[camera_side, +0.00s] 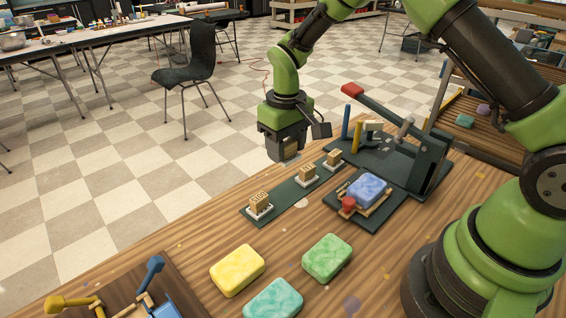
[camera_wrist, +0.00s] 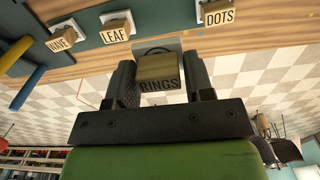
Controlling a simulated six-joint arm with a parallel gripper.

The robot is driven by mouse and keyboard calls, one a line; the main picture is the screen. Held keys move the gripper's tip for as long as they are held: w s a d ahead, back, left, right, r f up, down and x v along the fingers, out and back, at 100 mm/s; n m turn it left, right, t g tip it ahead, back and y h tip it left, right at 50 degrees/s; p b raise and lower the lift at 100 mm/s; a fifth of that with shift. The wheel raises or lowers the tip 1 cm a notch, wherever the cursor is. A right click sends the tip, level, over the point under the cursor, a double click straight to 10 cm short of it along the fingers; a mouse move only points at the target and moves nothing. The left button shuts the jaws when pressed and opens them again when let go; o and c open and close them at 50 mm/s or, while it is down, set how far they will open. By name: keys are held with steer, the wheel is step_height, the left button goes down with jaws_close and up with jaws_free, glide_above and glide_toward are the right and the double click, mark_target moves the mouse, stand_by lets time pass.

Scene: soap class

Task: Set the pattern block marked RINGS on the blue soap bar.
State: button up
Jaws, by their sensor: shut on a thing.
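My gripper (camera_side: 284,152) hangs in the air beyond the dark green strip, left of the blue soap bar and apart from it. It is shut on the wooden block marked RINGS (camera_wrist: 160,77), held between both fingers in the wrist view. In the side view the fingers hide most of the block. The blue soap bar (camera_side: 366,189), with a mottled surface, lies on a small wooden holder (camera_side: 378,207) at the front of a dark green press. Nothing lies on top of the bar. A red knob (camera_side: 348,203) is at the holder's near left.
Blocks marked WAVE (camera_wrist: 61,40), LEAF (camera_wrist: 115,31) and DOTS (camera_wrist: 219,14) stand on the dark strip (camera_side: 283,192). The press frame (camera_side: 428,160) and red-ended lever (camera_side: 352,90) rise behind the bar. Yellow (camera_side: 237,270), green (camera_side: 327,258) and teal (camera_side: 273,302) soaps lie in front.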

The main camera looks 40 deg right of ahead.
steer(key=s+d+r, duration=0.1)
steer(key=s+d, duration=0.4)
steer(key=d, duration=0.1)
glide_above(366, 185)
steer(key=shift+f, duration=2.65)
steer(key=shift+f, duration=0.55)
steer(key=o, duration=1.4)
steer(key=shift+r, duration=3)
